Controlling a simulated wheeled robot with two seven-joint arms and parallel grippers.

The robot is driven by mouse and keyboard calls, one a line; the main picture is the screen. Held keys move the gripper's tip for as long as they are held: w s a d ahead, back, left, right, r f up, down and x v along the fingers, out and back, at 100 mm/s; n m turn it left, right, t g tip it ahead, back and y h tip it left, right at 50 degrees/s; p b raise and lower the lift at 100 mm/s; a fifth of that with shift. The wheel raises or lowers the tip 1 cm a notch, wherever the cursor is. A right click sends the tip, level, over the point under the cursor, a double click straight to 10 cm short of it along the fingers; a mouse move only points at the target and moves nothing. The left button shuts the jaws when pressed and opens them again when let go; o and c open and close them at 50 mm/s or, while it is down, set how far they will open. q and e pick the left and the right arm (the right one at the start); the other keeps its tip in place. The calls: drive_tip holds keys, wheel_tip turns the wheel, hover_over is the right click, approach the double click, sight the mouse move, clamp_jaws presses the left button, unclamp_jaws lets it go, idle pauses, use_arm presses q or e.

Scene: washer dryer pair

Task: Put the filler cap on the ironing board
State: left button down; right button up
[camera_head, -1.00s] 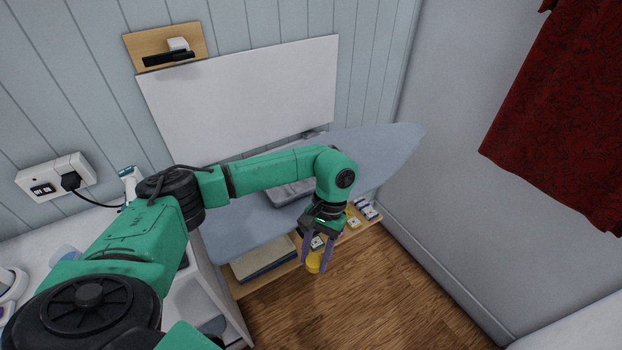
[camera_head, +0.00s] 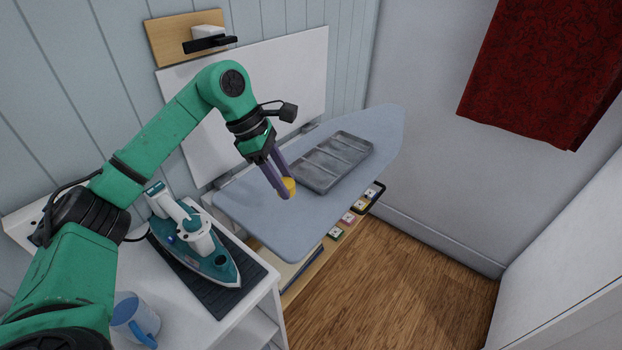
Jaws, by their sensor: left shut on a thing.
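The yellow filler cap (camera_head: 289,187) is between the purple fingertips of my left gripper (camera_head: 281,187), which is shut on it. The gripper points down over the near-left part of the blue-grey ironing board (camera_head: 262,215). I cannot tell whether the cap touches the board or hangs just above it. The board reaches out from the wall to the right, with its tip at the upper right. My right gripper is not in view.
A grey compartment tray (camera_head: 332,162) lies on the board, right of the gripper. A teal iron (camera_head: 205,255) stands on a dark mat on the white counter, with a blue mug (camera_head: 135,318) nearer. A wooden shelf with small colored items (camera_head: 347,217) sits below the board.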

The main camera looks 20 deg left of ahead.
use_arm(q)
wheel_tip(320, 180, up, 6)
drive_tip(key=w+a+n+t+y+b, duration=0.1)
drive_tip(key=w+n+t+y+b, duration=0.15)
drive_tip(key=n, duration=0.75)
hover_over(290, 220)
drive_tip(key=s+a, duration=0.1)
drive_tip(key=s, duration=0.1)
wheel_tip(290, 220, down, 6)
drive_tip(key=f, duration=1.3)
drive_tip(key=shift+w+d+f+p, duration=0.1)
drive_tip(key=shift+w+f+p, duration=0.2)
drive_tip(key=shift+f+p, duration=0.05)
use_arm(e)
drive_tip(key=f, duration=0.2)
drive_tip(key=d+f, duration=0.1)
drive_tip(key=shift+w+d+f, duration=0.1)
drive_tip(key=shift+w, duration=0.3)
use_arm(q)
drive_tip(key=shift+c, duration=1.8)
unclamp_jaws()
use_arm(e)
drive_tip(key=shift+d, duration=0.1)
use_arm(q)
drive_tip(key=shift+r, duration=0.15)
drive_tip(key=b+v, duration=0.2)
drive_tip(key=v, duration=1)
drive_tip(key=shift+s, duration=0.15)
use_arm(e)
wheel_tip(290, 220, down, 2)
